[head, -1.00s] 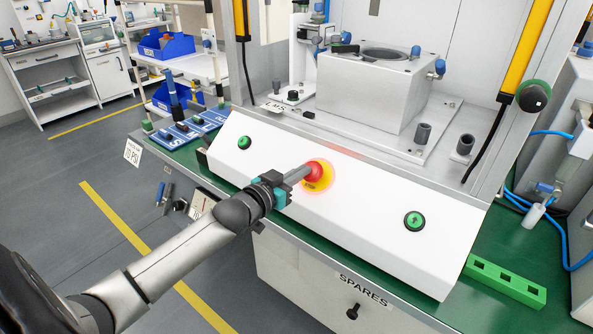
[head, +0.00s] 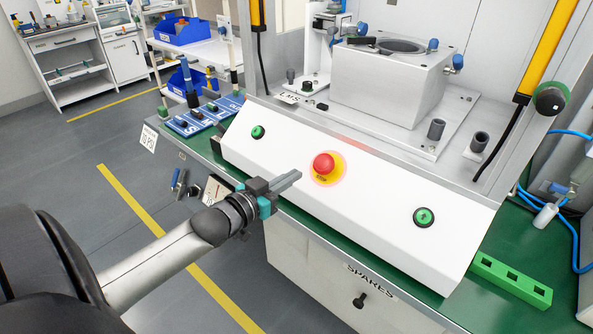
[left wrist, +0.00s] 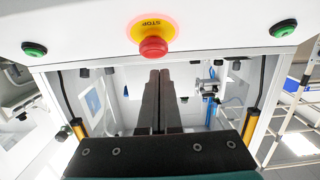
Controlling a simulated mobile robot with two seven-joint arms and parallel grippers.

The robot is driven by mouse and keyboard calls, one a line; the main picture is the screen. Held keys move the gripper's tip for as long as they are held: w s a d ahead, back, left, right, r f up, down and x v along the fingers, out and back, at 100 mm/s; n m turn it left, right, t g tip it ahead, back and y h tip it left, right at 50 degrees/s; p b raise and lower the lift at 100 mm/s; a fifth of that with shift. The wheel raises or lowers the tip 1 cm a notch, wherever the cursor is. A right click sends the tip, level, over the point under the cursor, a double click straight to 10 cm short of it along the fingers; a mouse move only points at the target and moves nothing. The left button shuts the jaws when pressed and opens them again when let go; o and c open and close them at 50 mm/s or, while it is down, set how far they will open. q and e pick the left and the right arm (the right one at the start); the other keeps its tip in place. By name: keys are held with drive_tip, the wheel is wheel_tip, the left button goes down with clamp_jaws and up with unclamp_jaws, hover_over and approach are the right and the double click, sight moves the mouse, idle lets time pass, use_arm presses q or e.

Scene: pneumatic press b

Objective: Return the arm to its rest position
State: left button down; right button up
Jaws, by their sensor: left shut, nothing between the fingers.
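My left gripper (head: 287,183) is shut and empty. It is in front of the white sloped control panel (head: 375,205), to the lower left of the red stop button (head: 323,164) on its yellow disc, and apart from it. A faint red glow rings the button. In the left wrist view, the closed fingers (left wrist: 158,85) point toward the stop button (left wrist: 152,45), with a gap that I cannot measure. Green buttons sit on the panel at left (head: 257,132) and right (head: 424,217). My right gripper is not in view.
The green bench top (head: 440,310) edges the panel. A green block with holes (head: 510,281) lies at right. The press block (head: 388,88) and yellow posts (head: 548,50) stand behind. A drawer unit (head: 345,285) is below the bench. Grey floor is open at left.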

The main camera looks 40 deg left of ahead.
use_arm(q)
drive_tip(key=shift+s+f, duration=0.15)
drive_tip(key=shift+s, duration=0.1)
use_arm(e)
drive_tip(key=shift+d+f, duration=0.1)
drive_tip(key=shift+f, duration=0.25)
use_arm(q)
drive_tip(key=s+a+f+n+g+y, duration=0.1)
drive_tip(key=s+f+g, duration=0.3)
drive_tip(key=f, duration=1)
drive_tip(key=s+a+f+g+y, duration=0.15)
drive_tip(key=s+f, duration=0.45)
drive_tip(key=f, duration=0.7)
drive_tip(key=s+d+f+m+g, duration=0.1)
drive_tip(key=s+d+f+g, duration=0.3)
drive_tip(key=s+d+f, duration=0.3)
drive_tip(key=s+d+f+m+g, duration=0.1)
drive_tip(key=s+d+f+g, duration=0.4)
drive_tip(key=s+f, duration=0.7)
drive_tip(key=s+d, duration=0.2)
drive_tip(key=s, duration=0.5)
drive_tip(key=shift+f+m+h, duration=0.3)
drive_tip(key=shift+f+h, duration=0.05)
drive_tip(key=shift+f, duration=0.05)
